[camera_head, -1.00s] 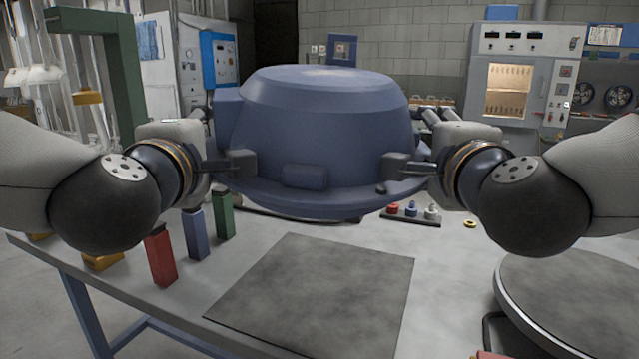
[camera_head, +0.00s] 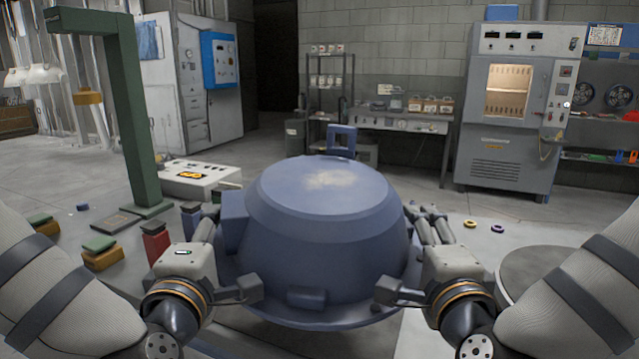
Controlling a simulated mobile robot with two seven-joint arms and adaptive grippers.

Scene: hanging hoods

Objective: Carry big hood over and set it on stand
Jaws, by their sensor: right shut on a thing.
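The big hood (camera_head: 325,215) is a blue dome with a wide rim, open side down, in the middle of the head view. My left gripper (camera_head: 245,290) is shut on the near left part of its rim. My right gripper (camera_head: 390,292) is shut on the near right part of the rim. The hood hides what lies under it, so I cannot tell whether it touches the table. A green post with an overhanging arm (camera_head: 130,110) stands at the left. A round grey disc (camera_head: 550,265) lies at the right, partly behind my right arm. I cannot tell which is the stand.
A red block (camera_head: 155,240) and other coloured blocks (camera_head: 103,255) stand left of the hood. A white box (camera_head: 200,180) sits behind them. Small rings (camera_head: 470,224) lie at the right. A grey cabinet (camera_head: 510,110) and a shelf rack (camera_head: 328,90) stand at the back.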

